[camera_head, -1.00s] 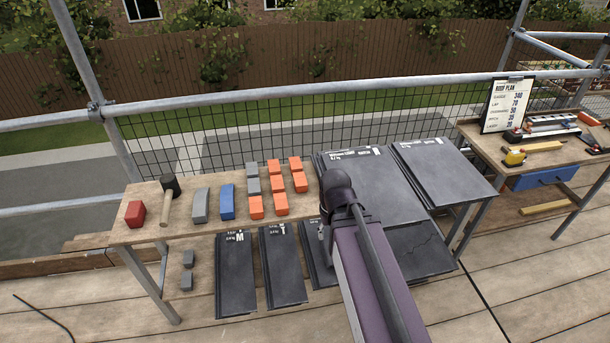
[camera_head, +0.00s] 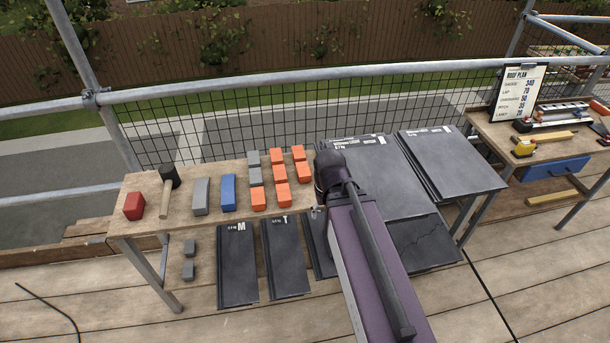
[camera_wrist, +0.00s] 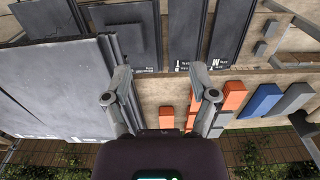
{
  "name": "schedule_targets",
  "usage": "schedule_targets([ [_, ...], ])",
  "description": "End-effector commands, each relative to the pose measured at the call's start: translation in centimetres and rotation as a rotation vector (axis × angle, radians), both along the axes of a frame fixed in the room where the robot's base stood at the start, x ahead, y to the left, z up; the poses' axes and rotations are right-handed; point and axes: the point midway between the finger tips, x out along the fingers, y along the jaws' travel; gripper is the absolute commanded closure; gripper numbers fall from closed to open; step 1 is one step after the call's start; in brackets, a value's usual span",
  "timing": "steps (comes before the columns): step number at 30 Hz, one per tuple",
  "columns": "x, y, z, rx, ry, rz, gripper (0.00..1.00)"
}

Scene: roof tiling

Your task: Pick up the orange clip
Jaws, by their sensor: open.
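Several orange clips, small blocks, stand in short rows on the left bench; one near clip (camera_head: 283,195) and a back clip (camera_head: 298,153) show in the head view. In the wrist view orange clips lie right of centre, such as this one (camera_wrist: 235,95), and one (camera_wrist: 167,117) appears in the gap between my fingers. My gripper (camera_wrist: 161,78) is open and empty above the bench, its fingers spread. In the head view my own arm hides most of it, just right of the clips. I cannot tell its exact height above them.
Grey blocks (camera_head: 201,196), a blue block (camera_head: 228,193), a mallet (camera_head: 168,183) and a red block (camera_head: 134,206) sit left of the clips. Dark slates (camera_head: 375,190) are stacked to the right. More slates (camera_head: 238,265) lie on the lower shelf. A tool bench (camera_head: 505,139) stands far right.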

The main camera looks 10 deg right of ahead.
Motion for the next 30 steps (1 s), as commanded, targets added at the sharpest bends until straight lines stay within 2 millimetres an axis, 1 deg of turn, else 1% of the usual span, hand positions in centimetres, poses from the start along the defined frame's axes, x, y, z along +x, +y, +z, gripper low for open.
schedule_targets([
  [2, 0.8, 0.0, -0.1, 0.000, -0.009, 0.000, 0.00],
  [5, 2.5, 0.0, -0.4, 0.000, -0.032, 0.000, 0.00],
  [8, 5.3, 0.2, -0.7, 0.001, -0.074, 0.005, 0.00],
  [11, 9.0, 0.2, -1.1, 0.001, -0.128, 0.006, 0.00],
  [12, 10.6, 0.2, -1.3, 0.001, -0.154, 0.005, 0.00],
  [14, 13.1, 0.1, -1.5, 0.001, -0.192, 0.005, 0.00],
  [15, 14.7, 0.1, -1.6, 0.001, -0.219, 0.005, 0.00],
  [18, 18.5, 0.0, -1.8, 0.001, -0.281, 0.004, 0.00],
  [21, 21.5, -0.1, -1.8, 0.001, -0.332, 0.004, 0.00],
  [24, 23.4, -0.2, -1.8, 0.001, -0.367, 0.004, 0.00],
  [25, 23.8, -0.2, -1.8, 0.001, -0.374, 0.003, 0.00],
  [27, 24.4, -0.2, -1.7, 0.001, -0.387, 0.003, 0.00],
  [30, 24.5, -0.2, -1.7, 0.001, -0.393, 0.003, 0.00],
])
